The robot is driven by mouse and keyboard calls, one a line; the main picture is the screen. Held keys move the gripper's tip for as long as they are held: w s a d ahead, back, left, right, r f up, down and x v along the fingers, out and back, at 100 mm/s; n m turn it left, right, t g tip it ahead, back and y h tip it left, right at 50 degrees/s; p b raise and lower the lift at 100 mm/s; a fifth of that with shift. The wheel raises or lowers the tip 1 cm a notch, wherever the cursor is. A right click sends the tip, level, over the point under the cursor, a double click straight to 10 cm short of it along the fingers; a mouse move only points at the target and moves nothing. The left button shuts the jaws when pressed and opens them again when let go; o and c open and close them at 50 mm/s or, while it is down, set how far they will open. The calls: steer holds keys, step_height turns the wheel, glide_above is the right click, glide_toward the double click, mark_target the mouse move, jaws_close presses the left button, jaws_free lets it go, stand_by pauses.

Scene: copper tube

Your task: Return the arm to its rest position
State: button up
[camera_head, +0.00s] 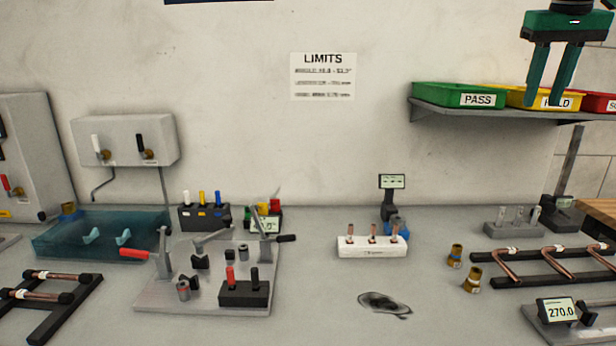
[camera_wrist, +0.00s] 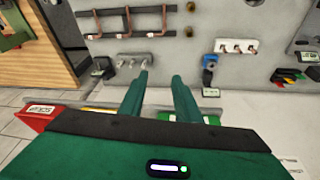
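My gripper (camera_head: 549,75) is green and hangs at the upper right of the head view, in front of the shelf bins. Its two fingers point down and stand apart with nothing between them. In the wrist view my gripper (camera_wrist: 158,85) also shows its two fingers spread and empty, above the bench. Bent copper tubes (camera_head: 555,258) lie on a dark rack at the right of the bench, and straight copper tubes (camera_head: 45,294) lie on a dark rack at the left.
A shelf (camera_head: 500,113) carries a green PASS bin (camera_head: 450,95), a yellow HOLD bin and a red bin close to my gripper. A white block (camera_head: 372,248) with copper pieces, a bending fixture (camera_head: 160,295) and brass fittings (camera_head: 471,280) stand on the bench. The bench's middle front is mostly clear.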

steer(key=s+d+f+m+g, duration=0.1)
steer(key=s+d+f, duration=0.2)
steer(key=s+f, duration=0.45)
steer(key=s+a+f+m, duration=0.1)
steer(key=s+a+f, duration=0.2)
steer(key=s+f, duration=0.5)
steer(key=s+a+f+m+g+y, duration=0.1)
steer(key=s+a+f, duration=0.2)
steer(key=s+f, duration=0.5)
steer(key=s+a+f+m+g, duration=0.1)
steer(key=s+a+f, duration=0.2)
steer(key=s+f, duration=0.5)
step_height(320, 180, down, 7)
steer(key=shift+s+f+y, duration=0.15)
steer(key=shift+s+y, duration=0.1)
steer(key=shift+y, duration=0.05)
